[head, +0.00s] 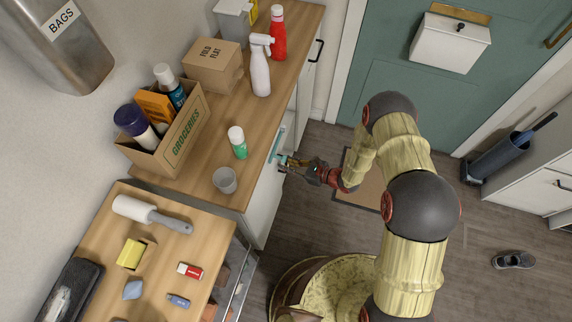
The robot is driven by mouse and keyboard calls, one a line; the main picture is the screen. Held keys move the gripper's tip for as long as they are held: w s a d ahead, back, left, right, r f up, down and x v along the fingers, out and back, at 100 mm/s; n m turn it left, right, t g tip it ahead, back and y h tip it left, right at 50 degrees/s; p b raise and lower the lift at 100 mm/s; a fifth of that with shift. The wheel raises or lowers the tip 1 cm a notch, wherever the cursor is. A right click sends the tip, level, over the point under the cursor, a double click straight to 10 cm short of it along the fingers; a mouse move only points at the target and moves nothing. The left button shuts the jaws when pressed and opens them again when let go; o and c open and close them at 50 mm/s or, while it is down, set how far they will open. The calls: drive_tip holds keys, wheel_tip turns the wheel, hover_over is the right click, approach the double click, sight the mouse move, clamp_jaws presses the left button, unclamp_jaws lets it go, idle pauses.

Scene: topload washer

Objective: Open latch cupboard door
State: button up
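The white cupboard door (266,202) is below the wooden counter (212,178), seen steeply from above. A teal handle (276,146) stands on its front near the counter edge. My gripper (284,160) is at the cupboard front, right beside the lower part of the teal handle. The fingers are small and partly merge with the handle, so I cannot tell whether they touch it or are closed around it. Whether the door stands slightly ajar is also unclear. No separate latch can be made out.
A glass (225,180) and a green-and-white bottle (238,142) stand near the counter edge above the door. A spray bottle (261,65), a red bottle (278,32) and a groceries box (176,136) stand further back. The floor (490,215) on the right is mostly free.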

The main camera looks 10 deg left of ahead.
drive_tip(key=shift+a+f, duration=0.1)
drive_tip(key=shift+a, duration=0.1)
drive_tip(key=shift+c, duration=0.6)
clamp_jaws()
